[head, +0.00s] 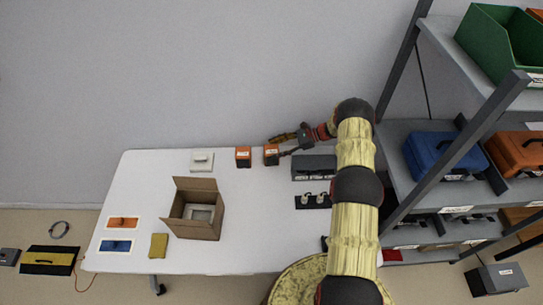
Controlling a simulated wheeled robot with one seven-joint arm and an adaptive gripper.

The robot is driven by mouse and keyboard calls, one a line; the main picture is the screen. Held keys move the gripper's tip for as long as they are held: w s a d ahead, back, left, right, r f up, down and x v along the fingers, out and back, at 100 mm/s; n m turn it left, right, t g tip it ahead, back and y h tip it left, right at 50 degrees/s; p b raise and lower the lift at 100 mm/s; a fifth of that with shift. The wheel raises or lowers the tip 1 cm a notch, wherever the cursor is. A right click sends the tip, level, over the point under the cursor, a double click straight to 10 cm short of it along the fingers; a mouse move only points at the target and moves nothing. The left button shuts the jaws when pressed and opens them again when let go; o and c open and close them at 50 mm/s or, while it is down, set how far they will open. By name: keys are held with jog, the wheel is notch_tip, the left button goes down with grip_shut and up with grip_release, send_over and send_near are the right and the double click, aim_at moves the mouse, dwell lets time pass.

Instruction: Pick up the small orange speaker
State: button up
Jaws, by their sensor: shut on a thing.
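Two orange boxes with dark fronts, which look like speakers, stand side by side near the back edge of the white table (140,185). The left orange speaker (243,157) stands apart from my gripper. The right, slightly smaller orange speaker (271,156) is at my gripper (276,146), which reaches in from the right. My gripper is shut on this right speaker, with one finger behind it and one at its right side. The finger contact is too small to see clearly. The speaker appears upright, and I cannot tell whether it touches the table.
A shelf rack (440,128) with cases stands at the right. The table's left back is clear.

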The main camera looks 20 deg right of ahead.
jog(key=c, duration=0.6)
grip_shut()
jog(key=shift+r, duration=0.15)
